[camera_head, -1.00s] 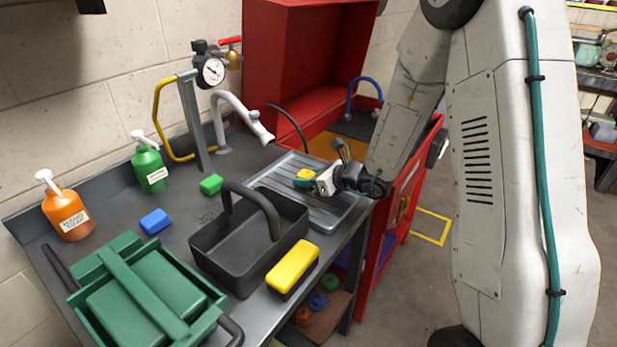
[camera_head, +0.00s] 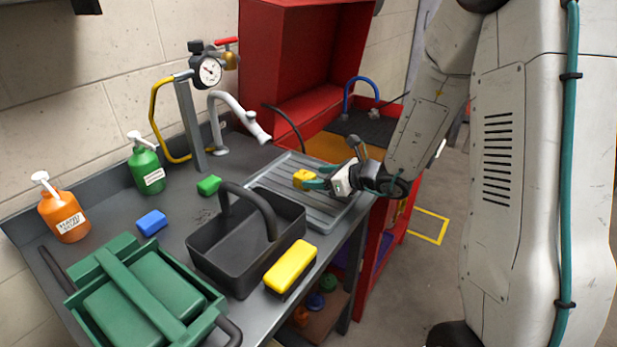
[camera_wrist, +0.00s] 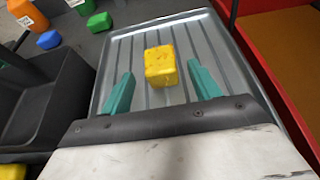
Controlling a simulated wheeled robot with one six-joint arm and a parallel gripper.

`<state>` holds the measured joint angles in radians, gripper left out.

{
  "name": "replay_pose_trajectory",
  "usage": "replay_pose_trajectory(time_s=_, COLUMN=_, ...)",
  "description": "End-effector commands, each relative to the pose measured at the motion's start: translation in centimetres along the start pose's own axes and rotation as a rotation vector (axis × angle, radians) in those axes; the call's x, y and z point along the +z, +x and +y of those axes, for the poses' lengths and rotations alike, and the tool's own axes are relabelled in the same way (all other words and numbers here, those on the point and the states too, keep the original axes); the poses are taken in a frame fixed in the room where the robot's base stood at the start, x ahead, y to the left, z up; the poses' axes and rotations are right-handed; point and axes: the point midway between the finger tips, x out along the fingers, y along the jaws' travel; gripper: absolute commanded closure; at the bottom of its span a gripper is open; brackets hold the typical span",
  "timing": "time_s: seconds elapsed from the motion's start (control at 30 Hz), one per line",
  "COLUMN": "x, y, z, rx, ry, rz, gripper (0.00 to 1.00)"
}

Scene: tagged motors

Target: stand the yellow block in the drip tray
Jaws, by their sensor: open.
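The small yellow block (camera_wrist: 160,66) stands on the ribbed floor of the grey metal drip tray (camera_wrist: 115,75), near the tray's middle. The same block (camera_head: 304,179) and tray (camera_head: 262,187) show in the head view. My gripper (camera_wrist: 160,88) is open, with its teal fingers apart. In the wrist view the block lies beyond the fingertips, between their lines, and no finger touches it. In the head view my gripper (camera_head: 314,182) is just to the right of the block, low over the tray.
A black caddy (camera_head: 222,250) with a raised handle stands left of the tray, and a larger yellow-topped piece (camera_head: 291,266) is beside it. A green block (camera_head: 209,186) and a blue block (camera_head: 152,223) lie on the bench. A grey faucet (camera_head: 232,107) stands behind the tray.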

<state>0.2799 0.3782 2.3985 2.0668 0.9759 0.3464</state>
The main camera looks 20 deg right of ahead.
Motion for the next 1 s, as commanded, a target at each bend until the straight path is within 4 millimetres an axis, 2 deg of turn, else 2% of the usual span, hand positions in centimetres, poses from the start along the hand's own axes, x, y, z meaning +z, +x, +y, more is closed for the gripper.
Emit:
replay_pose_trajectory(time_s=0.1, x=0.1, y=-2.8, z=-0.1, rx=-0.005, ry=0.0, rz=-0.002, gripper=0.38)
replay_pose_trajectory(time_s=0.3, x=0.0, y=-5.8, z=-0.1, rx=-0.003, ry=0.001, rz=0.0, gripper=0.38)
replay_pose_trajectory(time_s=0.53, x=0.1, y=-6.8, z=0.1, rx=0.004, ry=-0.006, rz=-0.001, gripper=0.38)
replay_pose_trajectory(time_s=0.6, x=0.8, y=-6.9, z=0.9, rx=0.032, ry=-0.047, rz=-0.003, gripper=0.38)
replay_pose_trajectory(time_s=0.67, x=2.0, y=-7.1, z=2.4, rx=0.083, ry=-0.123, rz=-0.005, gripper=0.38)
replay_pose_trajectory(time_s=0.77, x=4.7, y=-8.1, z=6.8, rx=0.228, ry=-0.345, rz=-0.005, gripper=0.38)
replay_pose_trajectory(time_s=0.9, x=7.2, y=-11.6, z=14.4, rx=0.494, ry=-0.77, rz=0.013, gripper=0.38)
replay_pose_trajectory(time_s=1.0, x=7.2, y=-14.9, z=18.6, rx=0.678, ry=-1.079, rz=0.047, gripper=0.38)
